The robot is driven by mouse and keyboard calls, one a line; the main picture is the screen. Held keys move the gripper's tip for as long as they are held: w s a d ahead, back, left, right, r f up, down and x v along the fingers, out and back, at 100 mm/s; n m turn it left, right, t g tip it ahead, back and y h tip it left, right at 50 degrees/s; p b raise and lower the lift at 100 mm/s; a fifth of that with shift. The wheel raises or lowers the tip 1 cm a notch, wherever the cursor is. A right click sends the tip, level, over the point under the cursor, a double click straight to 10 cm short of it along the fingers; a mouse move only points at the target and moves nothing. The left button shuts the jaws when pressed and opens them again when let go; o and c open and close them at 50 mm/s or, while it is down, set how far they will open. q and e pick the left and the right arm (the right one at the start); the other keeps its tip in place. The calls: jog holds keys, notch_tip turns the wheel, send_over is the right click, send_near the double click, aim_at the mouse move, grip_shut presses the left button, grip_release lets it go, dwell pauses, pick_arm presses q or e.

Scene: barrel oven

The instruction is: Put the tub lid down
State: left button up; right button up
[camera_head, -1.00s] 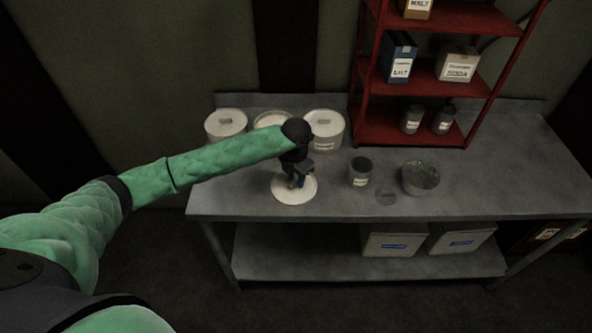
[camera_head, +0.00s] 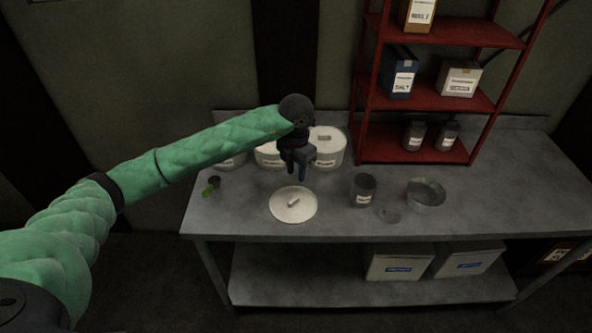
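The tub lid (camera_head: 284,212), a round cream disc with a small raised handle, lies flat on the grey worktop with its handle up. My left gripper (camera_head: 297,172) is above and just behind the lid, pointing down, apart from it and empty. Its fingers look parted. Behind it stand white tubs; the middle one (camera_head: 268,155) is partly hidden by my arm and gripper, and its top cannot be seen. The right tub (camera_head: 328,153) has a lid with a handle on it. The left tub (camera_head: 232,163) is mostly hidden by my arm. My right gripper is out of view.
A dark labelled canister (camera_head: 363,194), a small clear dish (camera_head: 389,214) and a metal bowl (camera_head: 425,195) stand right of the lid. A small green-handled item (camera_head: 211,186) lies at the left. A red shelf (camera_head: 430,97) stands at the back right. The worktop's front right is clear.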

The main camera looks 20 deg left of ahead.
pick_arm(q)
jog(key=shift+r, duration=0.65)
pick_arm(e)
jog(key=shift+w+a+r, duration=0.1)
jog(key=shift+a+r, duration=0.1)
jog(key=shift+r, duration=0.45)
